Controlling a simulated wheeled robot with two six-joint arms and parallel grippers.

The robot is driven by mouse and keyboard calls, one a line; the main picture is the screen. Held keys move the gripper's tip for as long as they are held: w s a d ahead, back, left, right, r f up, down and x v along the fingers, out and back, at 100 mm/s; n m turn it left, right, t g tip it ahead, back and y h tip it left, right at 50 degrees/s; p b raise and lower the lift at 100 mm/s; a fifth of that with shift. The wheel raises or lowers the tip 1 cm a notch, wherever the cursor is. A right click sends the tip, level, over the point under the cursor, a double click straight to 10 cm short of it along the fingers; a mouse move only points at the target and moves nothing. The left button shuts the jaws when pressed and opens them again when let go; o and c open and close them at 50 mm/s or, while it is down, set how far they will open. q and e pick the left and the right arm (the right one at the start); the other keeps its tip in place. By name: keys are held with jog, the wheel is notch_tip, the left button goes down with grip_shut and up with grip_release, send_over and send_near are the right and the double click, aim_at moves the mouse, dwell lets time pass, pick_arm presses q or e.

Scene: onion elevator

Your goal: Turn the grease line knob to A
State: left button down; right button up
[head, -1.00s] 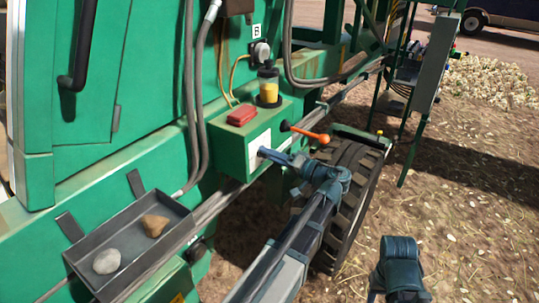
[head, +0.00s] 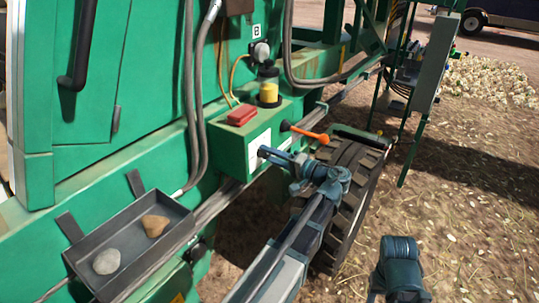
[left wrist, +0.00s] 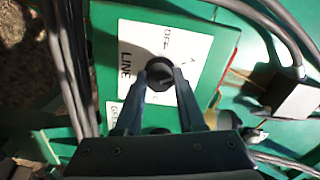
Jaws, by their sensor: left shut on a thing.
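The grease line knob (left wrist: 161,84) is a round dark knob on a white label plate (left wrist: 136,40) on the front of a green box. In the left wrist view, the plate reads LINE, with OFF and A beside the knob. My left gripper (left wrist: 160,74) is shut on the knob, one finger on each side. In the head view, my left gripper (head: 265,153) reaches the white plate on the green box (head: 238,154) and hides the knob. I cannot clearly tell where the knob points. My right gripper is not in view; only part of that arm shows.
An orange-handled lever (head: 310,134) sticks out just above my left gripper. A red block (head: 241,116) and a yellow-filled jar (head: 268,93) are on the box top. A tray (head: 175,238) with two stones is at lower left. A tyre (head: 350,185) is close right.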

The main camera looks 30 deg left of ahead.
pick_arm(q)
jog(key=c, duration=0.5)
grip_release()
jog(key=shift+d, duration=0.15)
jog(key=s+d, duration=0.1)
jog(key=d, duration=1.2)
jog(key=shift+d, duration=0.25)
